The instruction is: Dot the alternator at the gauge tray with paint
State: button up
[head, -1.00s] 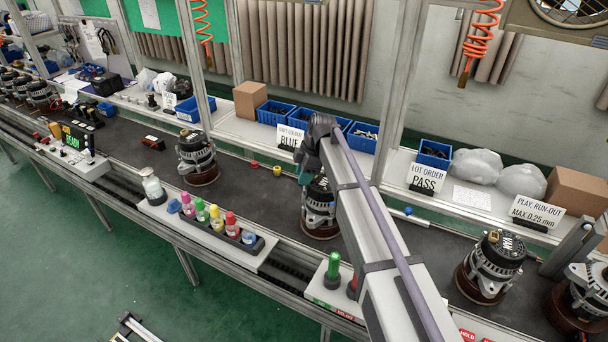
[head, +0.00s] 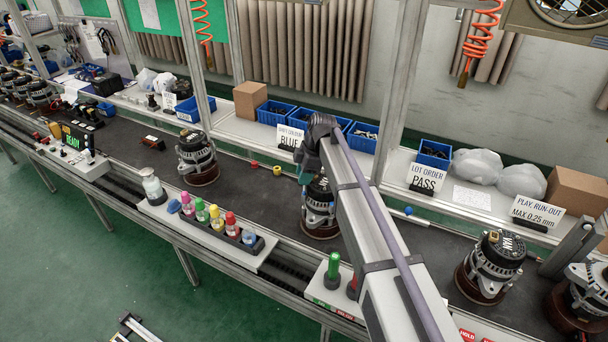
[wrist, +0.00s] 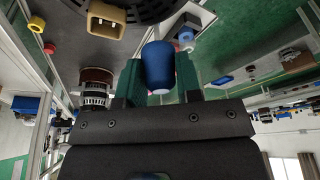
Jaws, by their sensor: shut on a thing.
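My gripper (wrist: 160,80) is shut on a blue rounded paint cap (wrist: 159,66), held between its green fingers in the wrist view. In the head view my gripper (head: 306,172) is over the top of the middle alternator (head: 320,208), partly covering it, and the cap is hidden. In the wrist view the dark round alternator edge (wrist: 140,8) and its beige connector (wrist: 105,20) are close beyond the cap. I cannot tell whether the cap touches the alternator. No paint dot is discernible.
A rack (head: 268,244) holds several paint bottles, including a capless blue one (head: 248,237). Other alternators stand left (head: 196,158) and right (head: 490,265).

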notch_tip(320, 180, up, 5)
jog(key=p, duration=0.5)
jog(key=shift+r, duration=0.1)
